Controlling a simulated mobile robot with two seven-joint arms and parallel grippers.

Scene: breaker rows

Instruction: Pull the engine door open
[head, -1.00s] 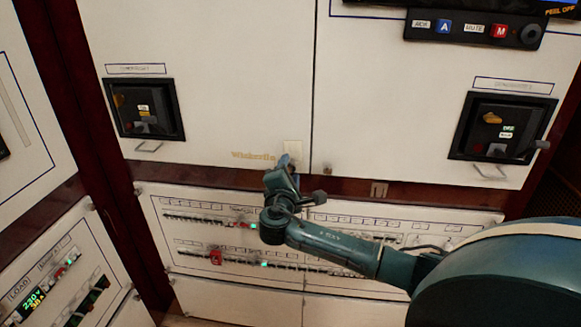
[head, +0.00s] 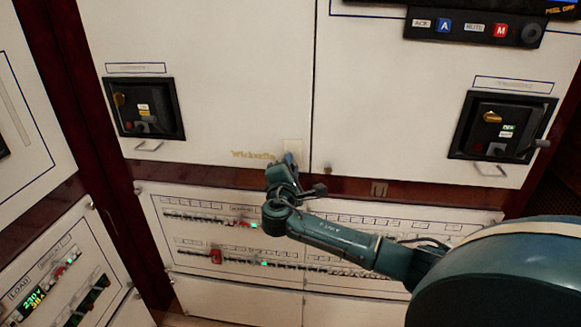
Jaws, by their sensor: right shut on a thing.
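A large white door panel (head: 225,100) fills the upper middle of the head view, with gold lettering and a small pale plate (head: 292,146) near its lower right corner. It looks closed, flush with the panel to its right. I cannot read any "engine" label on it. My right gripper (head: 289,162) reaches in from the right and is at that corner, just below the pale plate. It is shut on a small part there, apparently a door knob, which the fingers hide. My left gripper is not in view.
The right white panel (head: 400,100) has a small knob (head: 327,168) near the gap. Black breaker units (head: 145,108) (head: 503,128) sit in both panels. Below are breaker rows (head: 190,217) with red switches. An angled load panel (head: 60,265) stands at left.

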